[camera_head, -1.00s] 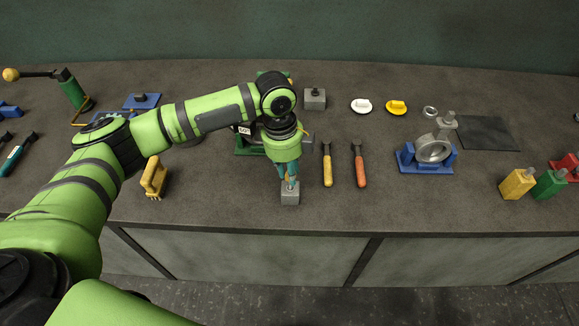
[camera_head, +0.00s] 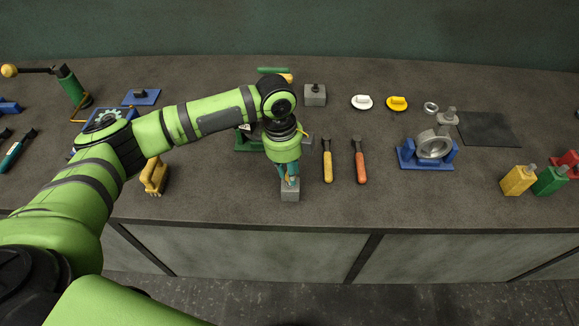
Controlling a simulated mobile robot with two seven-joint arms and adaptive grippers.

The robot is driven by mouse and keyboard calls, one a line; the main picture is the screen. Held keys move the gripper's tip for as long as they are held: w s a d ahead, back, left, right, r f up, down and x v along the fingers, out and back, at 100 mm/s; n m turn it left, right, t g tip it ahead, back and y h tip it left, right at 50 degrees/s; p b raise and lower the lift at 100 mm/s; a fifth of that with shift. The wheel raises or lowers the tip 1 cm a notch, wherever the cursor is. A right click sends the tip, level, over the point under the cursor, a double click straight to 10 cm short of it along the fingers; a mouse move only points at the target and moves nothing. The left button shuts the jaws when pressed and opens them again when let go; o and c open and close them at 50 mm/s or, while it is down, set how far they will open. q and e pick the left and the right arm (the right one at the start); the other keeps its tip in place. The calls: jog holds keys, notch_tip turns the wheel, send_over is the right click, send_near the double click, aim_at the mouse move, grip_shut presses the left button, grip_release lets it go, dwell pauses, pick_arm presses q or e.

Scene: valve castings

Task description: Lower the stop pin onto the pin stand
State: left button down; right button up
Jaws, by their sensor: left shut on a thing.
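My left gripper (camera_head: 289,181) points down near the front edge of the bench, directly over a small grey block, which looks like the pin stand (camera_head: 290,194). The gripper is shut on the stop pin, which is mostly hidden between the fingers. The fingertips are at the top of the block. I cannot tell whether the pin touches the stand. My right gripper is not in view.
Yellow-handled (camera_head: 327,165) and orange-handled (camera_head: 360,165) tools lie just right of the stand. A yellow bracket (camera_head: 154,176) stands to the left. A blue cradle (camera_head: 425,160) holds a metal ring. Another grey block (camera_head: 315,96) stands behind. The bench front is clear.

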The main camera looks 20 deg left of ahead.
pick_arm(q)
jog(key=shift+f, duration=0.95)
jog(key=c, duration=1)
grip_release()
jog(key=shift+o, duration=0.2)
notch_tip(320, 180, up, 12)
jog(key=a, duration=0.1)
jog(key=shift+a, duration=0.2)
jog(key=shift+s+f, duration=0.1)
